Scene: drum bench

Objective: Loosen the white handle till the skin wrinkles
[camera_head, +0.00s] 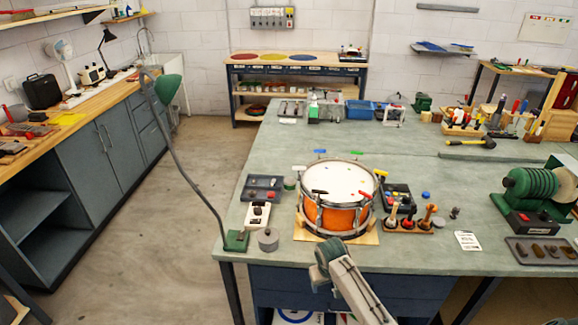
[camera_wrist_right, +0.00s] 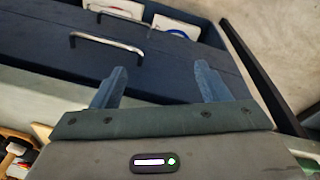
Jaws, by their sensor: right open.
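The drum (camera_head: 330,212) has an orange shell, a metal rim and a pale skin (camera_head: 340,180). It stands on a wooden board on the bench. Coloured handles sit around its rim: blue (camera_head: 320,152), green (camera_head: 356,153), yellow (camera_head: 381,173), red (camera_head: 364,194) and black (camera_head: 319,191). My left gripper is not in view.
The bench (camera_head: 300,130) holds a tray (camera_head: 262,188) and a white box (camera_head: 258,215) left of the drum. A rack of wooden-handled tools (camera_head: 408,226) stands right of it. A green lamp (camera_head: 168,88) rises at the left corner. Blue drawers (camera_wrist_right: 140,65) lie beyond my fingers.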

